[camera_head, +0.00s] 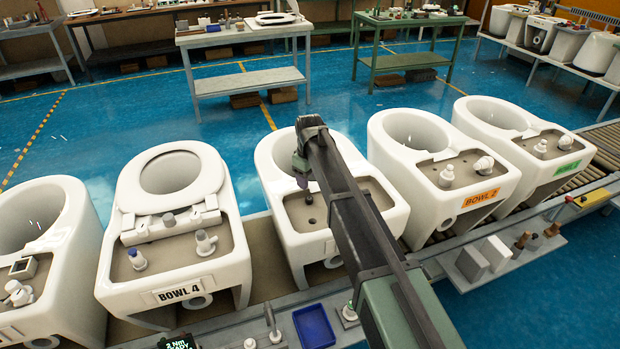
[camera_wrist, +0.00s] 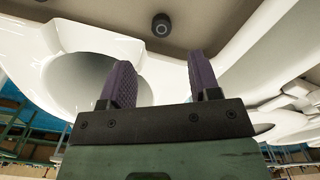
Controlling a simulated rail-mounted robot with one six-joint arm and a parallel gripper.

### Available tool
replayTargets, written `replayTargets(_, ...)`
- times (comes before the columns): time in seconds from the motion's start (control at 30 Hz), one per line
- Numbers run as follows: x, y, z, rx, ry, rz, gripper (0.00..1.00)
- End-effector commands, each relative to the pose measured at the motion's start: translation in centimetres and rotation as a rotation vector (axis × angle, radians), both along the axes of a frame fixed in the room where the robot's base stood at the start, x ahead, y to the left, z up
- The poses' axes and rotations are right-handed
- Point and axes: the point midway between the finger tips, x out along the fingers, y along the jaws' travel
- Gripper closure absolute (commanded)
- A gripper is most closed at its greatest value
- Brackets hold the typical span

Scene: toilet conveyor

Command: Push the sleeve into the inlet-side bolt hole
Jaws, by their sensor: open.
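The middle bowl (camera_head: 375,210) is white with a grey-brown rear deck (camera_head: 340,212). My gripper (camera_head: 302,172) hangs over this deck, partly hidden by my arm. In the wrist view its two purple fingers (camera_wrist: 159,82) are apart with nothing between them. A short dark round piece with a ringed centre, seemingly the sleeve (camera_wrist: 162,25), shows on the deck beyond the fingertips, apart from them. In the head view a dark spot (camera_head: 308,198) lies just below the gripper, and a dark hole (camera_head: 312,221) is nearer the camera. How deep the sleeve sits cannot be told.
Bowl 4 (camera_head: 180,285) with a seat stands at the left, and bowl 2 (camera_head: 445,195) at the right. Their decks carry upright fittings. A blue tray (camera_head: 314,327) and grey blocks (camera_head: 484,258) are on the near ledge. My arm covers part of the middle bowl.

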Motion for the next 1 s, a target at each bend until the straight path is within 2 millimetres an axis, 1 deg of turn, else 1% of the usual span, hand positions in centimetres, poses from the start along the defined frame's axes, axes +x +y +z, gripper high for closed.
replayTargets(0.03,-0.1,0.0,2.7,0.000,0.001,0.000,0.43)
replayTargets(0.1,-0.1,0.0,3.9,0.000,0.001,0.000,0.43)
replayTargets(0.17,-0.2,0.0,4.5,0.000,0.003,0.000,0.43)
replayTargets(0.23,-0.2,0.0,4.7,0.000,0.003,0.000,0.43)
replayTargets(0.4,-0.3,0.0,4.3,-0.001,0.004,0.000,0.43)
replayTargets(0.67,-0.3,0.0,4.3,-0.001,0.004,0.000,0.43)
replayTargets(0.73,-0.3,0.0,4.0,-0.001,0.004,-0.009,0.53)
replayTargets(0.77,-0.3,0.0,3.5,-0.001,0.004,-0.028,0.57)
replayTargets(0.9,-0.2,0.0,0.4,0.000,0.003,-0.241,0.79)
replayTargets(0.97,-0.2,0.0,-0.3,0.000,0.004,-0.325,0.88)
replayTargets(1.0,-0.2,0.0,-0.4,0.000,0.004,-0.362,0.94)
